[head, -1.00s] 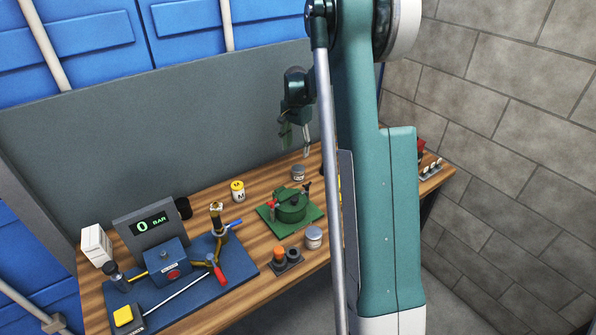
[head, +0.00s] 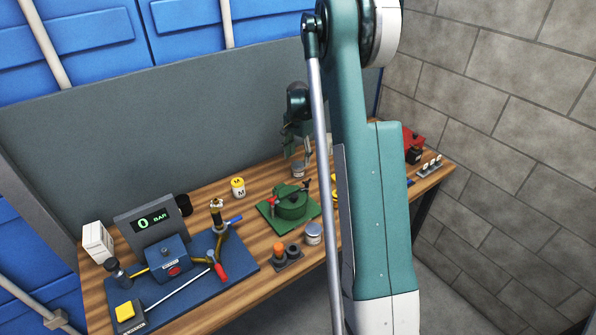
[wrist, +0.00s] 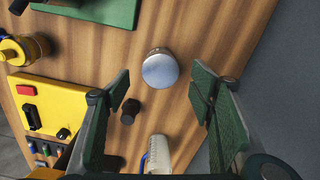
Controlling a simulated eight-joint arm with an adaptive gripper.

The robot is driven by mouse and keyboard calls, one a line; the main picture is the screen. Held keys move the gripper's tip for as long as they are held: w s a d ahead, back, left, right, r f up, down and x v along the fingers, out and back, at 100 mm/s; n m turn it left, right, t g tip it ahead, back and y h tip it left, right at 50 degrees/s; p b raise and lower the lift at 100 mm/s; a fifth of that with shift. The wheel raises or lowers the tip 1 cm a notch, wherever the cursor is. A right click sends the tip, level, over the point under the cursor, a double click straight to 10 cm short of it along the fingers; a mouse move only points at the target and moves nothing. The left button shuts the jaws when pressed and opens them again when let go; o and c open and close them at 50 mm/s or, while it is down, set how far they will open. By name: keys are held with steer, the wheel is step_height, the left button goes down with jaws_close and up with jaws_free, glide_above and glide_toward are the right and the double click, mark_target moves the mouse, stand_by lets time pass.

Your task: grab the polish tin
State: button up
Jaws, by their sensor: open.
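A small round tin with a silver lid (head: 298,170) stands on the wooden bench behind the green plate. I take it for the polish tin, though no label is readable. In the wrist view the tin (wrist: 160,70) stands upright, ahead of and between my fingertips. My gripper (wrist: 160,80) is open and empty, with one finger to each side of the tin in that view. In the head view my gripper (head: 296,143) is just above the tin, partly hidden by my arm. A similar lidded tin (head: 313,234) stands near the bench's front edge.
A green plate with a round fixture (head: 290,207) lies in front of the tin. A yellow-and-white canister (head: 237,187) stands to its left. The wrist view shows a black knob (wrist: 130,110), a white mug (wrist: 158,155) and a yellow panel (wrist: 50,105). A grey backboard (head: 90,150) rises behind.

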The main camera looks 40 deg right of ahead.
mark_target(298, 165)
steer(key=shift+f, duration=0.55)
steer(key=shift+f, duration=0.15)
steer(key=shift+f, duration=2.45)
steer(key=shift+c, duration=0.4)
steer(key=c, duration=1)
